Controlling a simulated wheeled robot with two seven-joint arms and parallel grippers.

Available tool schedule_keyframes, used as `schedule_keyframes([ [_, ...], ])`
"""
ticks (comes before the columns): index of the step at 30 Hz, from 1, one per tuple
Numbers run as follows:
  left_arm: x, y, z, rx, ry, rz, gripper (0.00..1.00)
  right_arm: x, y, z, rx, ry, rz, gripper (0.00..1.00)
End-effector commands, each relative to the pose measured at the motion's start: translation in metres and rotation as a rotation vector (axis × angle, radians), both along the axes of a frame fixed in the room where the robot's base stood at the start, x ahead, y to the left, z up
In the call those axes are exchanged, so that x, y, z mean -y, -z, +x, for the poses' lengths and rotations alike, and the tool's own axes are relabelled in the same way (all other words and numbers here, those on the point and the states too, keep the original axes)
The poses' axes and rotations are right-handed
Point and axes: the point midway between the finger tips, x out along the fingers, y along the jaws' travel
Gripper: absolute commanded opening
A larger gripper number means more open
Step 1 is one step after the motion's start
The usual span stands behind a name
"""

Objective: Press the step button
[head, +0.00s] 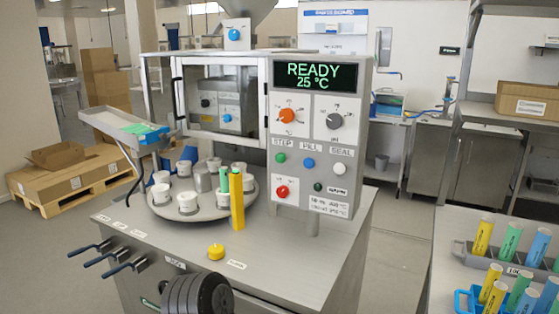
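The green step button (280,158) sits under the STEP label on the grey control panel of the filling machine (318,140). Beside it to the right are a blue button (309,163) under FILL and a white button (340,169) under SEAL. A red button (281,191) is below. The display (315,76) reads READY, 25 °C. A round turntable (180,211) holds several white cups, left of the panel. Neither gripper can be made out. A dark ribbed part (187,296) is cut off at the bottom edge; I cannot tell whether it is mine.
A yellow upright piece (237,202) and a green one (224,179) stand at the turntable's right edge. A yellow mushroom button (215,251) is on the machine top. Several coloured tubes (511,240) stand in a rack at right. The space before the panel is clear.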

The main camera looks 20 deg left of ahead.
Motion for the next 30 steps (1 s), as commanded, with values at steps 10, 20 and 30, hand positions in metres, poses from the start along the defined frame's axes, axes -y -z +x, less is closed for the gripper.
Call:
schedule_keyframes([
  [10, 0.0000, 0.0000, 0.0000, 0.000, 0.000, 0.000, 0.00, 0.0000, 0.0000, 0.0000, 0.000, 0.000, 0.000, 0.36],
  [20, 0.0000, 0.0000, 0.0000, 0.000, 0.000, 0.000, 0.00, 0.0000, 0.0000, 0.0000, 0.000, 0.000, 0.000, 0.36],
  [30, 0.0000, 0.0000, 0.0000, 0.000, 0.000, 0.000, 0.00, 0.0000, 0.0000, 0.0000, 0.000, 0.000, 0.000, 0.36],
])
